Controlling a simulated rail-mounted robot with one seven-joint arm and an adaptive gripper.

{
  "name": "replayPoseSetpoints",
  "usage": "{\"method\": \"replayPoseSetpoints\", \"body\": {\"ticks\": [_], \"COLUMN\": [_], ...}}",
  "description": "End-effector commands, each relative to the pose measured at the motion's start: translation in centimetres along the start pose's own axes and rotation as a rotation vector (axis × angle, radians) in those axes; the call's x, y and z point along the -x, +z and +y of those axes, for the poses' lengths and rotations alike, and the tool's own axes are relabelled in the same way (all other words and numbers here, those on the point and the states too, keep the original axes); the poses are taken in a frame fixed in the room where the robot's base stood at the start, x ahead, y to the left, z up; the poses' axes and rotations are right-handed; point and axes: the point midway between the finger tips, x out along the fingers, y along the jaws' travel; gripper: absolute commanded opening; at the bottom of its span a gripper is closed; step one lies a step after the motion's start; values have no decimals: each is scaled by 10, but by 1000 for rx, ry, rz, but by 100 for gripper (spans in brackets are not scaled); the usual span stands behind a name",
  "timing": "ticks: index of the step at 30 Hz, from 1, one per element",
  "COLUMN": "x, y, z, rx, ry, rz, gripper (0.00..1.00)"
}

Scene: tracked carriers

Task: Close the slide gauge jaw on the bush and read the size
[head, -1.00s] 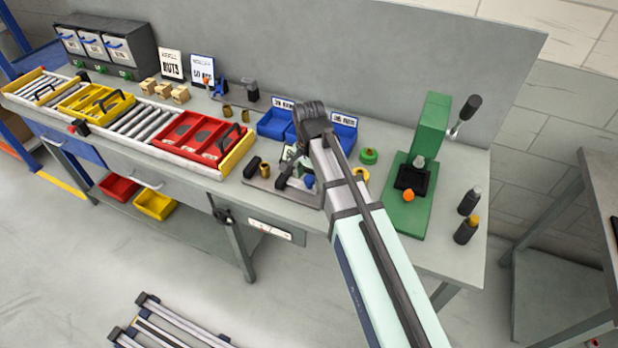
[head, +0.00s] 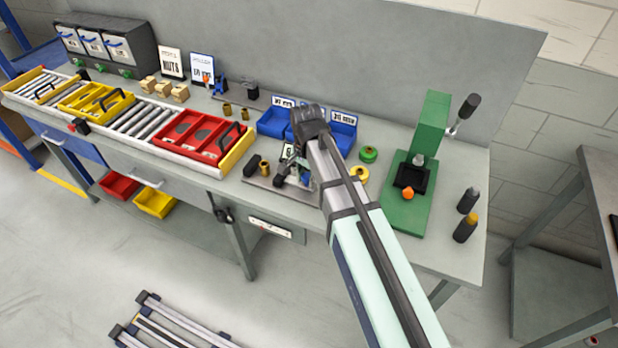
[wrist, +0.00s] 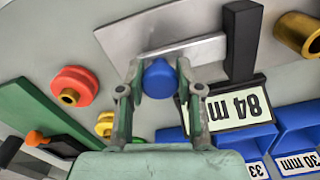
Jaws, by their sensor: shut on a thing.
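The slide gauge lies on a grey metal plate (wrist: 125,30) on the bench; the plate also shows in the head view (head: 262,184). My gripper (wrist: 157,82) has its two fingers on either side of a blue knob (wrist: 160,78) and is shut on it. A black upright jaw block (wrist: 243,40) stands just beyond the knob. The brass bush (wrist: 300,35) is at the top right, with a visible gap from that block. In the head view the bush (head: 264,168) stands beside a black cylinder (head: 251,166). A card (wrist: 228,105) appears to read 84 mm, upside down.
Blue bins (head: 275,124) stand behind the gauge. A red tray (head: 200,138) sits on the roller track to the left. A red ring (wrist: 72,87) lies near my gripper.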

Motion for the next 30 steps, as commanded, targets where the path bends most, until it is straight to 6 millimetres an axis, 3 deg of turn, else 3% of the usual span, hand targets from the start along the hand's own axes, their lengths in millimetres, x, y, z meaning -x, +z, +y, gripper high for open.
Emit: {"method": "replayPoseSetpoints", "body": {"ticks": [7,17,18,20,30], "x": [0,0,0,0,2], "y": [11,15,15,15,14], "z": [-50,-58,-58,-59,-56], "rx": [3,1,1,2,1], "ry": [-1,-9,-9,-9,-4], "rz": [-1,-3,-2,-2,-1], "gripper": [0,0,42,61,61]}}
